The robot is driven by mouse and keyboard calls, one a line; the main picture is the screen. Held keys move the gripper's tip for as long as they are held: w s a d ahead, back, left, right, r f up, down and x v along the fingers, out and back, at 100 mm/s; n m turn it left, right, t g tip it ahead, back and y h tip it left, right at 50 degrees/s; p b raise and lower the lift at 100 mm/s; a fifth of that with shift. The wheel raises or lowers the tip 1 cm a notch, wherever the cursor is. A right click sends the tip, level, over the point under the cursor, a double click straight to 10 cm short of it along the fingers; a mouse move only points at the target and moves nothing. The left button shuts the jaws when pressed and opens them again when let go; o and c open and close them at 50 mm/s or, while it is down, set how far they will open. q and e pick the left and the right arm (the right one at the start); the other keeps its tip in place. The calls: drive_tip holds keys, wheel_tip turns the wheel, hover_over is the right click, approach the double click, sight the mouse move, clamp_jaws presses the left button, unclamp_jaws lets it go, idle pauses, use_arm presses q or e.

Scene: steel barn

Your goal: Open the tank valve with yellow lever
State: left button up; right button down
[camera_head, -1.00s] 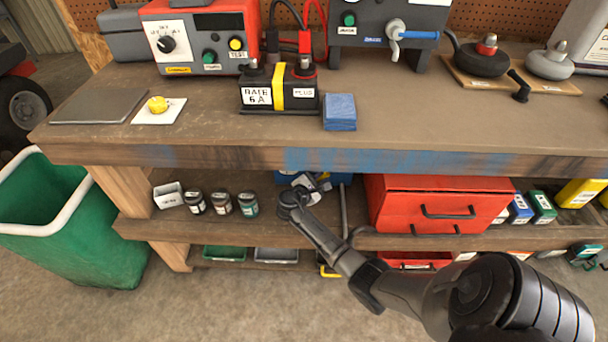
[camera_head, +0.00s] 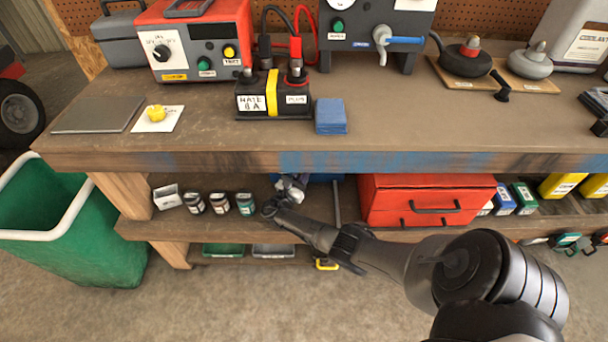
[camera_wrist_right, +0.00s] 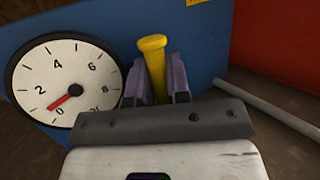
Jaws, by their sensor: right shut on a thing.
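The yellow lever (camera_wrist_right: 153,58) stands up between the fingers of my right gripper (camera_wrist_right: 158,82) in the right wrist view, and the gripper is shut on it. Behind it is the blue tank (camera_wrist_right: 205,45), with a white round gauge (camera_wrist_right: 62,78) on the left; its red needle points low, near 0. In the head view my right gripper (camera_head: 291,184) reaches onto the shelf under the bench, in front of the blue tank (camera_head: 322,178). The lever is hidden there. My left gripper is not in view.
A red drawer box (camera_head: 395,190) stands right of the tank, with a grey rod (camera_head: 337,202) between. Small jars (camera_head: 219,203) stand left of my gripper. The bench edge (camera_head: 220,160) runs above my arm. A green bin (camera_head: 90,245) stands at the left.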

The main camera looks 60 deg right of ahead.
drive_tip(key=shift+f+n, duration=0.1)
drive_tip(key=shift+n, duration=0.2)
drive_tip(key=c, duration=1.4)
unclamp_jaws()
drive_tip(key=shift+w, duration=0.1)
drive_tip(key=shift+a, duration=0.1)
drive_tip(key=shift+a, duration=0.2)
drive_tip(key=r+p+v, duration=0.1)
drive_tip(key=v, duration=0.3)
drive_tip(key=p+v, duration=0.1)
drive_tip(key=v, duration=0.3)
drive_tip(key=r+p+v, duration=0.1)
drive_tip(key=v, duration=0.3)
drive_tip(key=shift+w+a+r+p, duration=0.15)
drive_tip(key=shift+a+r+p, duration=0.15)
drive_tip(key=shift+a, duration=0.35)
drive_tip(key=shift+w+a, duration=0.1)
drive_tip(key=shift+a, duration=0.5)
drive_tip(key=shift+a+f, duration=0.1)
drive_tip(key=shift+a, duration=0.05)
